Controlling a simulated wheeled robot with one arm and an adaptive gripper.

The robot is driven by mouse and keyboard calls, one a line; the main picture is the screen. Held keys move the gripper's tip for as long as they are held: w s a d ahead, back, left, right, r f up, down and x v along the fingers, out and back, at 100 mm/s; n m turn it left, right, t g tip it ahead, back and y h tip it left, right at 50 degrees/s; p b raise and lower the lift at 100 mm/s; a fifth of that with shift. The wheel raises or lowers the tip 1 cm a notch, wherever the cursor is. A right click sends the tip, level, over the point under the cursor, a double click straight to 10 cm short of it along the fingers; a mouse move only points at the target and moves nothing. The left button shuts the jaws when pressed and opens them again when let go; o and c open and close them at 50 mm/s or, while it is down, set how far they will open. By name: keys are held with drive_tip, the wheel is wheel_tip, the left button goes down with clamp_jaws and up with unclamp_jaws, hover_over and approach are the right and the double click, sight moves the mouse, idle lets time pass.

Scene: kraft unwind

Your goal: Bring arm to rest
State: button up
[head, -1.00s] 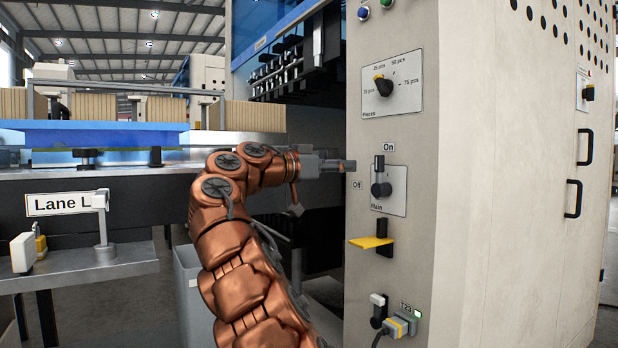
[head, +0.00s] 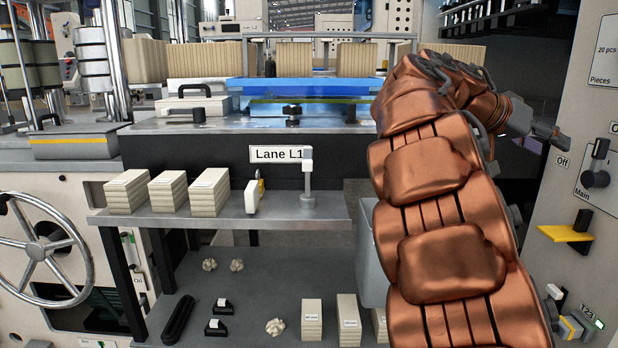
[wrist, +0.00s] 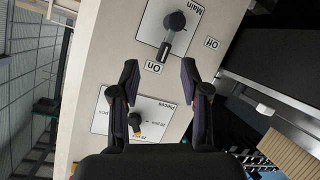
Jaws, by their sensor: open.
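My copper arm reaches up the right side of the head view, and my gripper (head: 562,138) points right at the machine's cream panel. In the wrist view my gripper (wrist: 159,78) is open, its two dark fingers apart with nothing between them. The panel (wrist: 108,65) lies ahead of the fingers, apparently with a gap. The black Main switch (wrist: 174,22) is just beyond the fingertips, its handle toward "On". It also shows in the head view (head: 596,179). The Pieces dial (wrist: 136,121) lies near the left finger.
A grey shelf (head: 330,207) left of my arm holds board stacks (head: 208,190) and a small post. A lower shelf (head: 260,285) carries crumpled paper and small clamps. A handwheel (head: 35,250) stands far left. A yellow lever (head: 567,233) juts from the panel below the Main switch.

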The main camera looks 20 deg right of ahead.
drive_tip(key=s+a+f+n+y+p, duration=0.2)
drive_tip(key=s+a+n+y+p, duration=0.2)
drive_tip(key=s+a+p, duration=0.3)
drive_tip(key=s+a+f+n+y+p, duration=0.3)
drive_tip(key=s+a+n+p, duration=0.3)
drive_tip(key=a+p, duration=0.6)
drive_tip(key=s+a+f+n+y+p, duration=0.2)
drive_tip(key=s+a+n+y+p, duration=0.3)
drive_tip(key=a, duration=1.4)
drive_tip(key=s+y+p, duration=0.1)
drive_tip(key=s+p, duration=0.2)
drive_tip(key=p, duration=0.1)
drive_tip(key=shift+s+f+t+p, duration=0.15)
drive_tip(key=shift+s+t+p, duration=0.2)
drive_tip(key=shift+s+t, duration=0.05)
